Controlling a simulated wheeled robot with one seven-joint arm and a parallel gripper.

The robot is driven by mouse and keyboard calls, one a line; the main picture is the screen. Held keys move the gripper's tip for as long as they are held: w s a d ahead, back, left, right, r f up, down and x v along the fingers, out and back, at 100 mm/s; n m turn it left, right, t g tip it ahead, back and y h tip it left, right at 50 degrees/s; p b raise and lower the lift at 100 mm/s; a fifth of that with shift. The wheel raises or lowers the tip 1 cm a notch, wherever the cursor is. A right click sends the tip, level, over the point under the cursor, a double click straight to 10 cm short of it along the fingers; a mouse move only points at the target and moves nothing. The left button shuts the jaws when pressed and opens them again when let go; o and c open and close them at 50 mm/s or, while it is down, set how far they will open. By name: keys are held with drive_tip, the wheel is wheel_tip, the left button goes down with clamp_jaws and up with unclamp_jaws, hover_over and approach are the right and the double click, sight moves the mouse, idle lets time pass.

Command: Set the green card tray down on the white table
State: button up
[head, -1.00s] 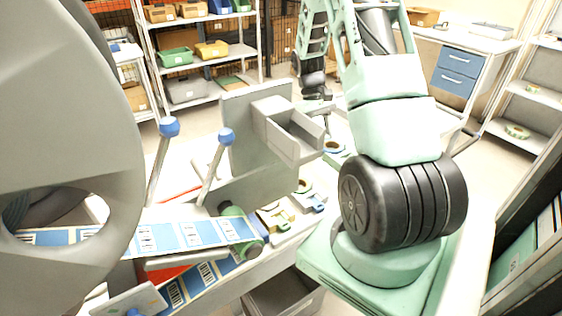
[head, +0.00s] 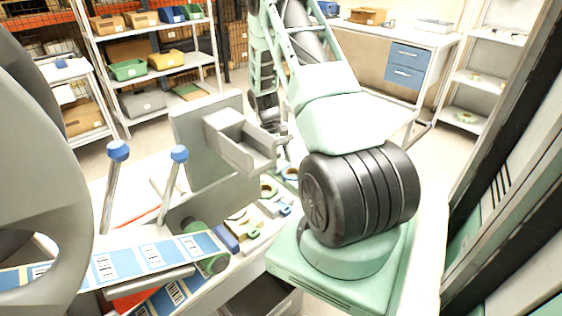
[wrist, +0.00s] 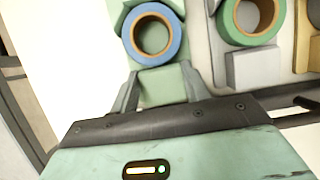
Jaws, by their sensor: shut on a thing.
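The green card tray (wrist: 162,86) is pale green and shows at the top centre of the wrist view. A blue tape reel (wrist: 152,34) with a brown core lies on it. My gripper (wrist: 160,88) is shut on the tray's near block, one finger on each side. In the head view my arm reaches away and down behind the grey machine, and I cannot make out the fingertips or the held tray. A white table (head: 378,38) with blue drawers stands at the back right of the head view. Whether the tray touches a surface is unclear.
Beside the held tray lie a grey tray (wrist: 238,68) with a green reel (wrist: 250,20) and a tan tray (wrist: 304,40). A grey machine (head: 195,135) with two blue-knobbed levers stands on the near bench. Shelves (head: 150,65) stand behind. Floor shows before the white table.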

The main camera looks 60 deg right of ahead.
drive_tip(key=o, duration=1.1)
drive_tip(key=b+v, duration=0.1)
drive_tip(key=v, duration=1.1)
drive_tip(key=shift+r, duration=0.15)
drive_tip(key=shift+s, duration=0.1)
